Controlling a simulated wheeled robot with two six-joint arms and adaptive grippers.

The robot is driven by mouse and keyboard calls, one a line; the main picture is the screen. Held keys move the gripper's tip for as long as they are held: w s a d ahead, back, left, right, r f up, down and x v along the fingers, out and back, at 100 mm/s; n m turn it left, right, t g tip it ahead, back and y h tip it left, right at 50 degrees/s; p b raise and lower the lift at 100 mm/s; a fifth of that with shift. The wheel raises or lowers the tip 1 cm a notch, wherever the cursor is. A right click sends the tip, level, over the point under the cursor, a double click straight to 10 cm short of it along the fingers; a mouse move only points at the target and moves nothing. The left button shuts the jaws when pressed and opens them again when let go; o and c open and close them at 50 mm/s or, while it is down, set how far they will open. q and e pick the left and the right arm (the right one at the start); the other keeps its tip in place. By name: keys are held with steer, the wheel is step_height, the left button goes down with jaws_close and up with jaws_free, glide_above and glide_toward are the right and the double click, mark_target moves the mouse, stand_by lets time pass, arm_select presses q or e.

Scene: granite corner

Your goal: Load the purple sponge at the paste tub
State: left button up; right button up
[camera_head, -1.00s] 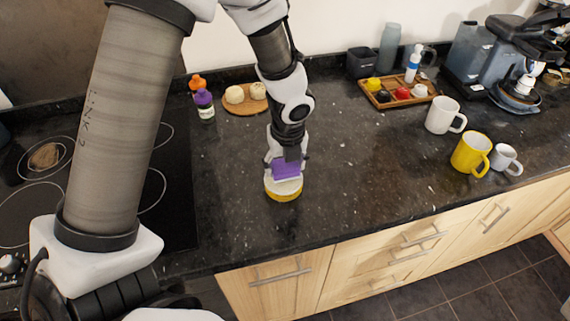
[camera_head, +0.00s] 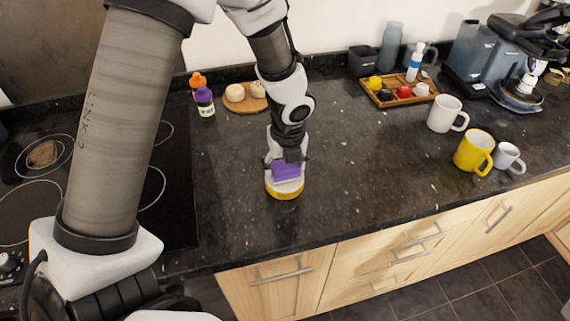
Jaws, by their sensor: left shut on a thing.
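My left gripper (camera_head: 286,162) points down and is shut on the purple sponge (camera_head: 286,171). The sponge is at the top of the paste tub (camera_head: 285,193), a round tub with a yellow side and a pale top. The sponge overlaps the tub's pale top in the picture; I cannot tell how firmly it touches the paste. The gripper hides the upper part of the sponge. The tub stands on the dark granite counter. My right gripper is not in view.
A wooden tray (camera_head: 399,101) with small coloured things lies at the back. A white mug (camera_head: 444,114), a yellow mug (camera_head: 471,151) and a grey mug (camera_head: 506,157) stand to the right. Two small bottles (camera_head: 204,102) and a round board (camera_head: 246,105) are behind left.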

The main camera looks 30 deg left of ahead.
mark_target(285, 166)
arm_select(q)
steer(key=shift+f, duration=0.4)
steer(key=shift+s, duration=0.1)
stand_by(1.4)
step_height(285, 166, up, 7)
steer(key=p, duration=0.8)
stand_by(0.3)
stand_by(0.3)
